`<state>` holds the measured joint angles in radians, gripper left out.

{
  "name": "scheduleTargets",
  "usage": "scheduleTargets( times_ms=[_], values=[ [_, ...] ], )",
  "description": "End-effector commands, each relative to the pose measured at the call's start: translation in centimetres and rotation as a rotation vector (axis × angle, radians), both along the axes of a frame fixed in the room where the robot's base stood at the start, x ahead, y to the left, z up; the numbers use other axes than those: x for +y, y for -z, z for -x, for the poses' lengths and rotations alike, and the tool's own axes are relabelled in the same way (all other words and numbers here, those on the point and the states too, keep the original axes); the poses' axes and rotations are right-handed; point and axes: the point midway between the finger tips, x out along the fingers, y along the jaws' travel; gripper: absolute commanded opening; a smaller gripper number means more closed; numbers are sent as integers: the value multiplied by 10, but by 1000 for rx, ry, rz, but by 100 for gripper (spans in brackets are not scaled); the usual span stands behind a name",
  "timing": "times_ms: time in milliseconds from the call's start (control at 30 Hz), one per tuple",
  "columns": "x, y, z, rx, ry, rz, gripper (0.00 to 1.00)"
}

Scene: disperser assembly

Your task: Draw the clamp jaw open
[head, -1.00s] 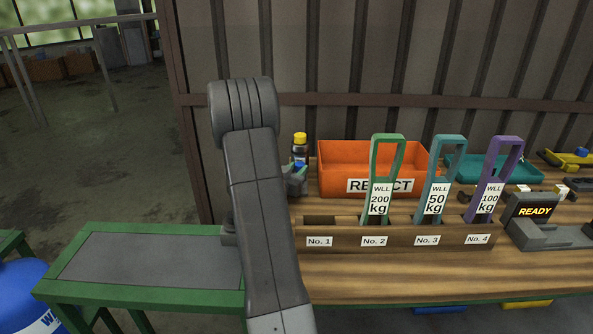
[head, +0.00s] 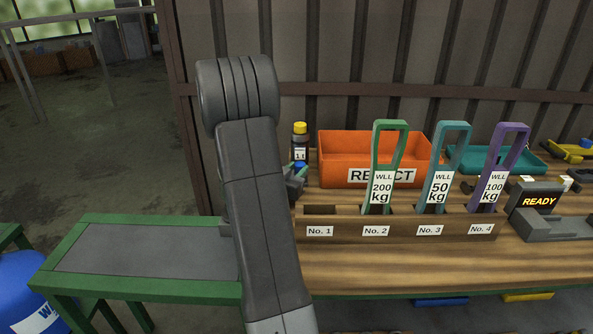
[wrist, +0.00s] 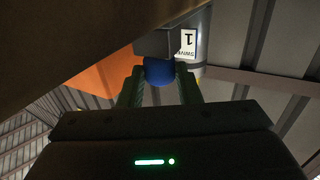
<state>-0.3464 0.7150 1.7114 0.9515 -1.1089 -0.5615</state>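A blue round knob (wrist: 158,71) shows in the wrist view, under a dark grey block (wrist: 171,42) that looks like part of the clamp. My gripper (wrist: 159,76) has its two green fingers on either side of the knob, very close to it. I cannot tell whether they press on it. The jaw opening is not clearly visible.
A bottle with a yellow cap (head: 300,145) stands behind the clamp. An orange REJECT bin (head: 340,147) is to the right. A wooden rack (head: 345,222) holds green, teal and purple tagged handles; slot No. 1 is empty. A READY device (head: 537,204) sits farther right.

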Motion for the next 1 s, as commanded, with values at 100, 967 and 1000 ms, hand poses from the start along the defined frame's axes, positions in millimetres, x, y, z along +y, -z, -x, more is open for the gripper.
scheduleTargets(
  times_ms=[100,967,1000],
  values=[
    [-1,3,3,8,4,-1,52],
    [48,2,92,7,-3,0,52],
    [50,2,99,7,-2,0,52]
  ],
)
